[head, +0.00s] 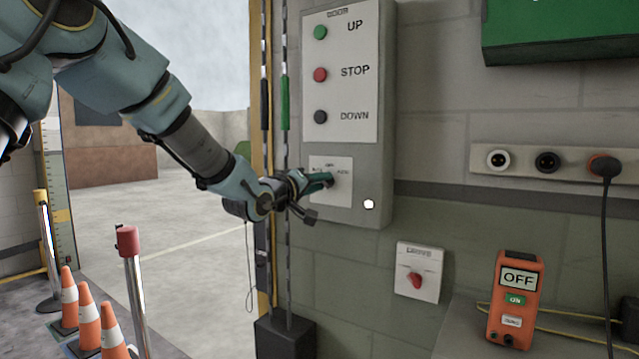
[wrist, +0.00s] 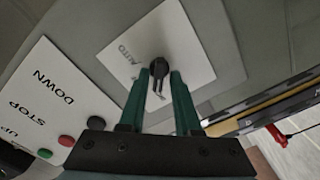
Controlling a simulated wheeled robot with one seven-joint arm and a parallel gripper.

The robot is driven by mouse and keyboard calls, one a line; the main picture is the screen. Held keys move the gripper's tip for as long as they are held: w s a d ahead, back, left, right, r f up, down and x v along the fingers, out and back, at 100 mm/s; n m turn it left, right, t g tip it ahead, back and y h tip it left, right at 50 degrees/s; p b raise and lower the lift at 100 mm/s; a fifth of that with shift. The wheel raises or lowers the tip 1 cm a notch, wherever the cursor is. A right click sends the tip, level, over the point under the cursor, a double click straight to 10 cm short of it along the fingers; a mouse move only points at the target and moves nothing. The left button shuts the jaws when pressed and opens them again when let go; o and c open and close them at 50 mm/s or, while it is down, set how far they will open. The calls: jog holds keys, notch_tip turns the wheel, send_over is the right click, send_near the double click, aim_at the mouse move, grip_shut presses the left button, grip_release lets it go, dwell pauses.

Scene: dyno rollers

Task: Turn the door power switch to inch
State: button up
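The door power switch is a black knob (wrist: 158,68) on a white plate (head: 343,166), low on the grey door control box (head: 372,205). The word AUTO is readable on the plate in the wrist view (wrist: 178,30); other lettering is too small or hidden. My gripper (wrist: 160,78) has its two green fingers apart, one on each side of the knob, with a gap between them. Whether either finger touches the knob I cannot tell. In the head view my gripper (head: 328,181) is at the plate and hides the knob. The knob's pointing direction is unclear.
Above the plate are UP (head: 320,32), STOP (head: 320,74) and DOWN (head: 320,116) buttons. A white panel with a red knob (head: 415,281) is lower right. An orange handheld device (head: 515,300) stands on a ledge. Vertical chains (head: 285,200) hang left of the box.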

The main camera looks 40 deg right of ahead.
jog(key=shift+o, duration=0.8)
jog(key=b+v, duration=0.3)
jog(key=v, duration=0.8)
jog(key=w+a+f+n+t+y, duration=0.1)
jog(key=w+a+f+y, duration=0.4)
jog(key=a, duration=0.4)
jog(key=w+a+f+n+t+y, duration=0.1)
jog(key=w+a+f+y, duration=0.25)
jog(key=a+f, duration=0.45)
jog(key=w+a+f+n+t+y, duration=0.1)
jog(key=w+a+f+y, duration=0.35)
jog(key=a, duration=0.55)
jog(key=s+a+f+g+y, duration=0.1)
jog(key=s+a+f+g, duration=0.1)
jog(key=a, duration=0.5)
jog(key=s+a+f+g+y, duration=0.1)
jog(key=s+a+f+g, duration=0.1)
jog(key=s+a+f, duration=0.2)
jog(key=s+a+f+g+y, duration=0.2)
jog(key=s+a+f, duration=0.1)
jog(key=s+a, duration=0.4)
jog(key=a, duration=0.3)
jog(key=shift+n, duration=0.3)
